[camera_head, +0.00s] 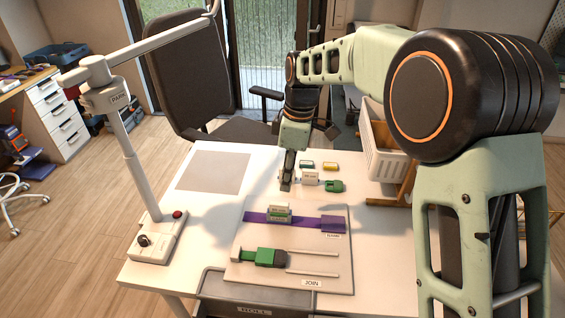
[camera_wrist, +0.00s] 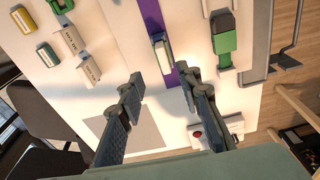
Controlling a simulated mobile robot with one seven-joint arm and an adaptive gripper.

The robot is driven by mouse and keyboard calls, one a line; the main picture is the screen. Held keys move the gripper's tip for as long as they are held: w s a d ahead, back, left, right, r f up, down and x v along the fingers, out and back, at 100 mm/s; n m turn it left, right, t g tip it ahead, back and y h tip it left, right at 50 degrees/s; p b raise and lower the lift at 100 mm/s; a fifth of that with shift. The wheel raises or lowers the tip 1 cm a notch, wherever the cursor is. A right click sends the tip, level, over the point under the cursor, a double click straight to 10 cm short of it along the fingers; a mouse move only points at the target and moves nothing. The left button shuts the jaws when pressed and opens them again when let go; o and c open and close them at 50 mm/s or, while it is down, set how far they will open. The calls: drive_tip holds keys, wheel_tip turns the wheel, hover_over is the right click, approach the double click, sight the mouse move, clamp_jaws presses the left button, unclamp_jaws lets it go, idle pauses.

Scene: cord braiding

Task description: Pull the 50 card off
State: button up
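No "50" marking is readable in either view, so I cannot tell which piece is the 50 card. White pieces with small print (camera_head: 311,178) stand at the back of the table beside a green connector (camera_head: 334,186). In the wrist view two printed white pieces (camera_wrist: 89,69) lie at upper left. A white and green block (camera_head: 279,212) sits on a purple strip; it also shows in the wrist view (camera_wrist: 161,53). My gripper (camera_head: 286,187) is just left of the printed pieces in the head view. In the wrist view its fingers (camera_wrist: 160,85) are apart with nothing between them.
A board (camera_head: 345,275) labelled JOIN carries a green and black connector (camera_head: 265,257) and two rods. A lamp-like arm on a white base (camera_head: 157,240) stands at left. A white basket (camera_head: 383,160) is at right. A grey mat (camera_head: 213,172) lies bare at back left.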

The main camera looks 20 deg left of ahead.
sight(279, 203)
drive_tip(key=shift+s+a+f, duration=0.3)
drive_tip(key=shift+a+f, duration=0.2)
drive_tip(key=shift+f, duration=0.15)
drive_tip(key=f, duration=0.6)
drive_tip(key=a+f, duration=0.1)
drive_tip(key=f, duration=0.2)
drive_tip(key=shift+s+f, duration=0.15)
drive_tip(key=shift+f, duration=0.2)
clamp_jaws()
